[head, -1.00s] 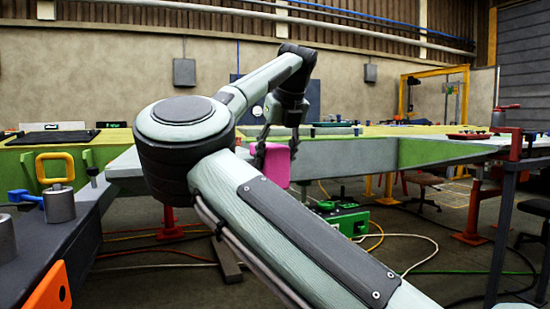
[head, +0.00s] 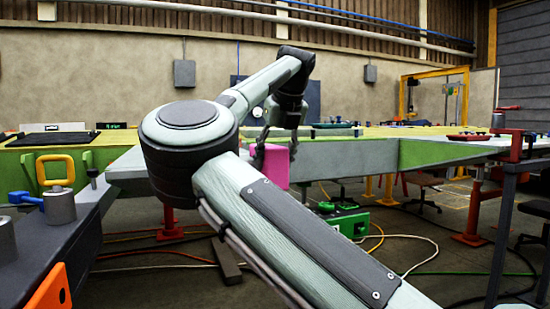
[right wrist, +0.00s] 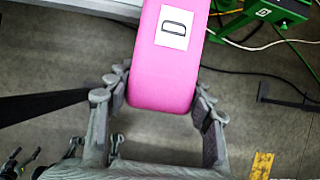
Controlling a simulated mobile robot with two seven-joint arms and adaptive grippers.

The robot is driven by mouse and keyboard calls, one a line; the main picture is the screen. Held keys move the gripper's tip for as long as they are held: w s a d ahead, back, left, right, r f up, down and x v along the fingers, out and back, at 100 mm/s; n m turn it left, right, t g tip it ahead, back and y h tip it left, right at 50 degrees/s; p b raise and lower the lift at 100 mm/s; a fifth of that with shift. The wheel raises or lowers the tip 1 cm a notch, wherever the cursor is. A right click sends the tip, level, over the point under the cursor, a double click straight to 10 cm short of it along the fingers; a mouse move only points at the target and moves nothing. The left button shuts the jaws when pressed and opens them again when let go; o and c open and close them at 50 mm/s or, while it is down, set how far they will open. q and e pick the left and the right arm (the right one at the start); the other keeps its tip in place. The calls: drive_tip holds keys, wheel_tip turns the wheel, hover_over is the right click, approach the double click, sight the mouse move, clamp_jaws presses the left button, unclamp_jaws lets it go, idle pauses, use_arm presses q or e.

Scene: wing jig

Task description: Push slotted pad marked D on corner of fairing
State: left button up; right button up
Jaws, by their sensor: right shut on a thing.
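The pink pad (head: 276,167) is a thick block with rounded edges. In the right wrist view the pad (right wrist: 163,75) shows a white label with a black D. My right gripper (head: 268,147) is shut on it; in the right wrist view its fingers (right wrist: 160,98) lie on both sides of the pad's near end. The pale grey-blue fairing edge (head: 350,157) runs beside the pad in the head view. The pad's far end is cut off in the wrist view, so I cannot tell whether its slot touches the fairing. My left gripper is not seen.
A dark bench (head: 30,250) with a yellow-handled weight (head: 58,200) stands at the left. A green box (head: 346,222) and loose cables lie on the floor below the wing. A dark red stand (head: 515,150) is at the right. My right arm covers much of the middle.

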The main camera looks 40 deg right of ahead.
drive_tip(key=shift+w+d+f+p, duration=0.1)
drive_tip(key=shift+w+d+p, duration=0.1)
drive_tip(key=shift+w+p, duration=0.6)
drive_tip(key=shift+w+d+p, duration=0.2)
drive_tip(key=shift+w+p, duration=0.45)
drive_tip(key=shift+w, duration=0.2)
drive_tip(key=shift+w+d+f+p, duration=0.1)
drive_tip(key=shift+w+d+p, duration=0.1)
drive_tip(key=shift+w+p, duration=0.6)
drive_tip(key=o, duration=1.2)
drive_tip(key=shift+w, duration=0.15)
drive_tip(key=v, duration=1.2)
